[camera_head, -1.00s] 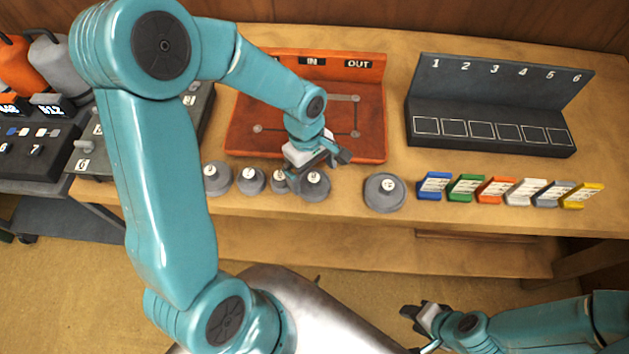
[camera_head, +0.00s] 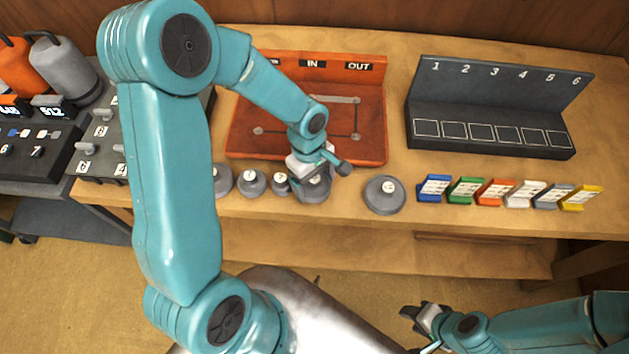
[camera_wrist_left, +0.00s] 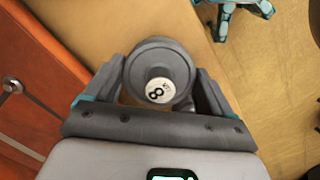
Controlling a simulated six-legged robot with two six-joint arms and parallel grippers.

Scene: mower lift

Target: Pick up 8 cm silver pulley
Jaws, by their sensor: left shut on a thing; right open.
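The silver pulley (camera_wrist_left: 138,58) is a grey disc with a hub and a white label marked 8. In the left wrist view it sits between the fingers of my left gripper (camera_wrist_left: 158,92), which is shut on it. In the head view this pulley (camera_head: 311,192) is under my left gripper (camera_head: 315,180), partly hidden by it, in the row of pulleys along the table's front. I cannot tell whether it is off the table. My right gripper (camera_head: 422,316) is open and empty, low at the right, in front of the table.
An orange tray (camera_head: 240,142) marked IN and OUT lies behind. A numbered dark rack (camera_head: 490,140) is at the back right, with several coloured cards (camera_head: 466,189) before it.

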